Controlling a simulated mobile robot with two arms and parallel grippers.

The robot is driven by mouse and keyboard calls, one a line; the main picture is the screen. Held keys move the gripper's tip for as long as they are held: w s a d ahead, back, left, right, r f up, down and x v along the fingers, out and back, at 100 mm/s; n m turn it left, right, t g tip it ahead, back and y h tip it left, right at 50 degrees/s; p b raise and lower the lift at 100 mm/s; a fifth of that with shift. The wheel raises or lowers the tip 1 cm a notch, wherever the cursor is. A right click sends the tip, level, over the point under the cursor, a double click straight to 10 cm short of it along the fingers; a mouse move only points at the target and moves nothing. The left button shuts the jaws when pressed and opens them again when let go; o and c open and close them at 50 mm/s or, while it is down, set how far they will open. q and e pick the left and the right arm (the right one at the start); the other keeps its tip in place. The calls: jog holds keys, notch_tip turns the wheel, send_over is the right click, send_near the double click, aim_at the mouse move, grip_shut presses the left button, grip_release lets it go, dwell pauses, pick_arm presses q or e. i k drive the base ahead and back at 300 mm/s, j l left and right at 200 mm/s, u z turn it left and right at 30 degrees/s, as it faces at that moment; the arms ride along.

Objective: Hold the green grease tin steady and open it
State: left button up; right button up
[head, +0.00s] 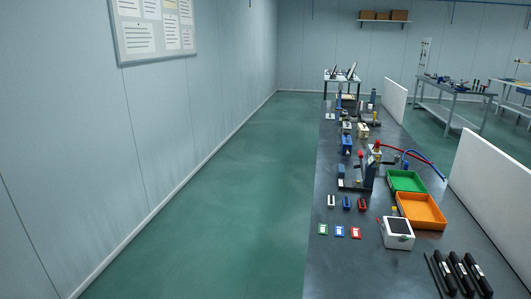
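I cannot make out a green grease tin for certain in the head view. A small flat green piece with a pale centre (323,229) lies at the left edge of the long dark bench (345,275); it is too small to tell what it is. Neither of my grippers is in view.
A green tray (407,181) and an orange tray (422,211) sit on the bench, behind a white box (397,233). Blue (340,231) and red (356,232) flat pieces lie near the green one. Black items (460,272) lie at front right. The floor (220,200) left is clear.

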aim_at(341, 119)
jog(key=i+j+u, duration=0.4)
jog(key=j, duration=0.2)
jog(key=i+j+u, duration=0.4)
jog(key=i+z, duration=0.25)
jog(key=i, duration=0.2)
jog(key=i+j+z, duration=0.25)
jog(key=i, duration=0.2)
jog(key=i+j+z, duration=0.1)
jog(key=i+z, duration=0.15)
jog(key=i, duration=0.2)
jog(key=i+j+z, duration=0.1)
jog(key=i+z, duration=0.4)
jog(key=i, duration=1.8)
